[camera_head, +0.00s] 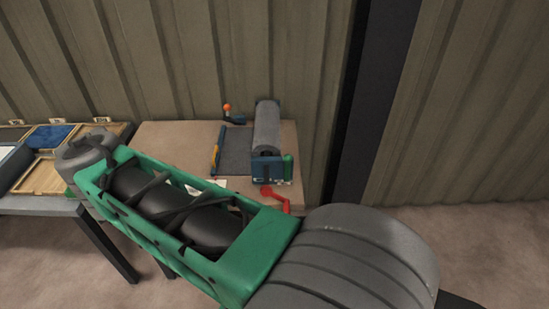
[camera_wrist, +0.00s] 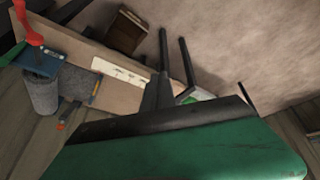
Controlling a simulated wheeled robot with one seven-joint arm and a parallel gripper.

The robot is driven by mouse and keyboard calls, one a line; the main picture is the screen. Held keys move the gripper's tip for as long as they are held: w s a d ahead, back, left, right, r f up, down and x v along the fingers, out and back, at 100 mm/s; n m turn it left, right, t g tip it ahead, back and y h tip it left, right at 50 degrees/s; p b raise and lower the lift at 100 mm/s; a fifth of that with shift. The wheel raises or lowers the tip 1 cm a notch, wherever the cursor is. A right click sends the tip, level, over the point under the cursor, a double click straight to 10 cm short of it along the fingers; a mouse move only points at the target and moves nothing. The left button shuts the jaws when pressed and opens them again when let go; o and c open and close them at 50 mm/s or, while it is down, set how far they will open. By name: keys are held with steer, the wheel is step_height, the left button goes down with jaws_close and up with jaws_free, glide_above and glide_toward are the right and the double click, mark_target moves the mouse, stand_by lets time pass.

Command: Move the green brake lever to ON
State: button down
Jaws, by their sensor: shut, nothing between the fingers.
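A small upright green part that looks like the brake lever (camera_head: 288,167) is on the right side of the blue end mount (camera_head: 264,170) of a roller machine. Its ON and OFF marks are too small to read. My gripper (camera_wrist: 159,82) shows in the wrist view as dark fingers, shut and empty, well apart from the machine. In the head view my arm crosses in front of the bench, and the gripper itself cannot be made out.
The grey roller (camera_head: 266,125) lies on the bench (camera_head: 170,140) against the corrugated wall. A red crank (camera_head: 275,197) sticks out in front. An orange-knobbed lever (camera_head: 227,107) stands behind. A table with wooden trays (camera_head: 40,178) is at the left. A dark post (camera_head: 375,100) rises at the right.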

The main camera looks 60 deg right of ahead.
mark_target(287, 169)
steer(key=w+d+f+m+g+h+b, duration=0.2)
steer(key=d+m, duration=0.2)
steer(key=d, duration=1)
steer(key=w+d+f+m+g+h+b, duration=0.1)
steer(key=d+f+m+g+h, duration=0.2)
steer(key=d, duration=1.1)
steer(key=s+d+f+m+g+b, duration=0.1)
steer(key=s+d+f+m+g, duration=0.3)
steer(key=s+d, duration=0.4)
steer(key=d+f+m, duration=0.1)
steer(key=d+m, duration=0.1)
steer(key=d, duration=0.2)
steer(key=shift+d+y, duration=0.1)
steer(key=shift+y, duration=0.2)
steer(key=shift+f, duration=0.1)
